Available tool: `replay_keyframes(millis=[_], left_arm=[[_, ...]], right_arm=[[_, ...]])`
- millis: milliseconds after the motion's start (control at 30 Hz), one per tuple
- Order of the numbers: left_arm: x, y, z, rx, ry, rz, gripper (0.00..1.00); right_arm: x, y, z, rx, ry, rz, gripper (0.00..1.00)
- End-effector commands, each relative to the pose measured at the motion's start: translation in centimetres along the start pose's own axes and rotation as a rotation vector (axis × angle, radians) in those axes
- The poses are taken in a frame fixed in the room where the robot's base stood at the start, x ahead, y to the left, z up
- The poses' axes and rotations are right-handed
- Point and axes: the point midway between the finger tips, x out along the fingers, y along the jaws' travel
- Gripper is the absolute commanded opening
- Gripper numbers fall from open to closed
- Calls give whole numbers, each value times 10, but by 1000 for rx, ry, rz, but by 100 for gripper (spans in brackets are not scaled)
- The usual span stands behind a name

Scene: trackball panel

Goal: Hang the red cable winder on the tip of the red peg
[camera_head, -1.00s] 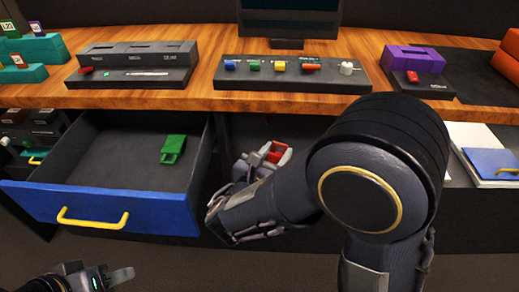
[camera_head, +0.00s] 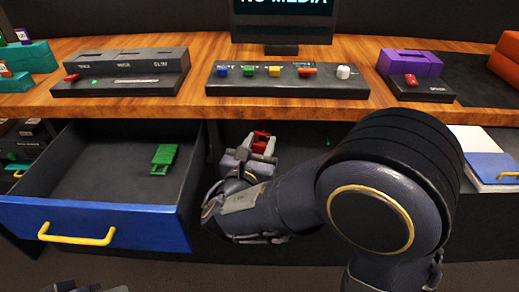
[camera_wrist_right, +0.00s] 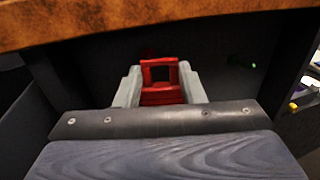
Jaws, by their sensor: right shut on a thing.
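The red cable winder (camera_head: 262,142) is a small frame with an open window. My right gripper (camera_head: 249,154) is shut on it and holds it in the dark space under the desk top. In the right wrist view the winder (camera_wrist_right: 160,80) stands up between the two grey fingers (camera_wrist_right: 160,92). A dim dark-red patch shows just behind the winder's top left; I cannot tell whether it is the red peg or whether they touch. My left gripper (camera_head: 92,288) barely shows at the bottom edge, and its jaws cannot be read.
A blue-fronted drawer (camera_head: 85,222) stands open at left with a green winder (camera_head: 163,158) in it. A green peg (camera_wrist_right: 240,60) sits on the back wall, right of the winder. The wooden desk edge (camera_wrist_right: 150,22) hangs above. A folder (camera_head: 490,165) lies at right.

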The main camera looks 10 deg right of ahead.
Motion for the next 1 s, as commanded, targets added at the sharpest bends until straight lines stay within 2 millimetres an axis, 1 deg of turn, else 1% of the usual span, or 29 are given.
replay_keyframes(millis=[600, 800, 1000], left_arm=[[11, -5, 5, 0, 0, 0, 36], [13, -6, 6, 0, 0, 0, 36], [13, -6, 6, 0, 0, 0, 36]], right_arm=[[36, 9, -4, 0, -1, -2, 13], [46, 12, -8, -1, 0, -2, 13], [50, 13, -11, -1, -1, -1, 13]])
